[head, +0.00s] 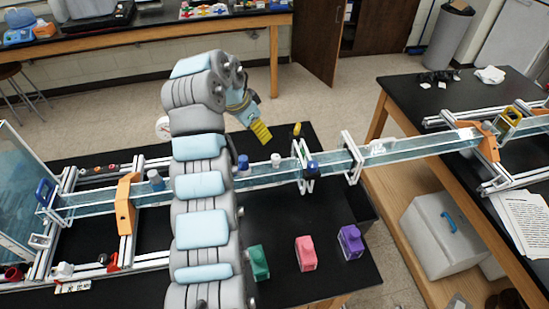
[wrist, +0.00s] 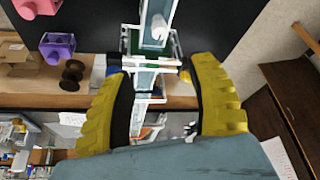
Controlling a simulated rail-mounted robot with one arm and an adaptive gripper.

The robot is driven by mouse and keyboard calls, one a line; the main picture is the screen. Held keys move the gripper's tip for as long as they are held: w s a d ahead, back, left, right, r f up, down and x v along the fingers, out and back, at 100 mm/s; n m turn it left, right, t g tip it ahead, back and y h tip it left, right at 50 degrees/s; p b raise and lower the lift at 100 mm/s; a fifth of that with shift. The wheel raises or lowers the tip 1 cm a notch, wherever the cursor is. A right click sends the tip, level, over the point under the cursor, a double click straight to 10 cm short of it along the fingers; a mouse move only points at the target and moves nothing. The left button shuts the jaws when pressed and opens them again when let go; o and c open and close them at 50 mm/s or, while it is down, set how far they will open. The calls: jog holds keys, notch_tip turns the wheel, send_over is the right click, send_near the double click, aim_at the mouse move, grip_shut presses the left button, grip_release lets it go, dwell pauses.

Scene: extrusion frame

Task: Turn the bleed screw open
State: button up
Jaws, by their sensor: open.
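A clear water channel (head: 340,160) runs across the benches. No part is labelled as the bleed screw, so I cannot tell which one it is. A white cylindrical fitting (head: 276,160) stands on the channel and also shows at the top of the wrist view (wrist: 159,28). To its right is a white frame around the channel with a blue knob (head: 312,167). A yellow-tipped part (head: 296,130) stands behind the channel. My gripper (head: 261,131) is above and behind the channel. In the wrist view its yellow fingers (wrist: 162,100) are wide apart, with nothing held between them.
Green (head: 258,262), pink (head: 305,253) and purple (head: 350,242) blocks lie on the black bench in front of the channel. A blue-capped fitting (head: 243,163) stands beside my arm. Orange supports (head: 126,203) hold the channel. A gap separates the two benches.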

aim_at(275, 157)
jog(key=p+x, duration=0.1)
jog(key=x, duration=1.6)
jog(key=shift+d+r, duration=0.1)
grip_shut()
